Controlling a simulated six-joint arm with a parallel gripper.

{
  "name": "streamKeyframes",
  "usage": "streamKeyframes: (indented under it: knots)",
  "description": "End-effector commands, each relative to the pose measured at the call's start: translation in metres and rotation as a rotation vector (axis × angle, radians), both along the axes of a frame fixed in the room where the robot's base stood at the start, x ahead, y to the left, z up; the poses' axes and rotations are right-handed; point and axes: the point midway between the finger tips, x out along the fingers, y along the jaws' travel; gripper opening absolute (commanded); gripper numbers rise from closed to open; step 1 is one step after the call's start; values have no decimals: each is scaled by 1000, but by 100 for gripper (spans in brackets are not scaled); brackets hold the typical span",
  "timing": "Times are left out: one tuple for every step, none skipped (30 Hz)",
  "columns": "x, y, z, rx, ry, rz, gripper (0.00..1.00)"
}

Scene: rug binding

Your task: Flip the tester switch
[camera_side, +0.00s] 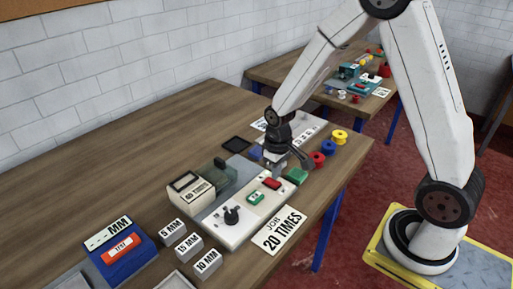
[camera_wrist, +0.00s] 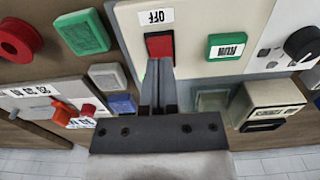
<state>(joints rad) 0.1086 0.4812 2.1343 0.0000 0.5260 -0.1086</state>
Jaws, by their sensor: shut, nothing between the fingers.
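The tester is a pale panel (camera_side: 222,232) on the bench. Its red switch (camera_side: 270,183) also shows in the wrist view (camera_wrist: 160,45), beside a white OFF label (camera_wrist: 156,17). A green RUN button (camera_wrist: 227,46) sits beside it, and also shows in the side view (camera_side: 254,197). My gripper (camera_wrist: 158,66) is shut and empty. Its fingertips overlap the near edge of the red switch in the wrist view; I cannot tell whether they touch. In the side view my gripper (camera_side: 272,168) is just above the switch, at the panel's far end.
A black knob (camera_side: 232,215) stands on the panel, with a boxed counter (camera_side: 184,189) behind. A JOB 20 TIMES card (camera_side: 280,231) lies in front. A green block (camera_side: 297,175) and coloured spools (camera_side: 340,137) are close on the right. Grey blocks (camera_side: 188,246) and a blue MM box (camera_side: 120,252) stand left.

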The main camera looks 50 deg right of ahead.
Motion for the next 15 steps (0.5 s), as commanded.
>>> streamKeyframes:
  knots:
    - [0,0,0,0,0,0,0]
    - [0,0,0,0,0,0,0]
    - [0,0,0,0,0,0,0]
    - [0,0,0,0,0,0,0]
    - [0,0,0,0,0,0,0]
    - [0,0,-1,0,0,0,0]
    - [0,0,-1,0,0,0,0]
    - [0,0,-1,0,0,0,0]
    - [0,0,-2,0,0,0,0]
    - [0,0,-2,0,0,0,0]
    - [0,0,-2,0,0,0,0]
    - [0,0,-3,0,0,0,0]
    - [0,0,-3,0,1,0,0]
    - [0,0,-3,0,1,0,0]
    - [0,0,-4,0,1,0,0]
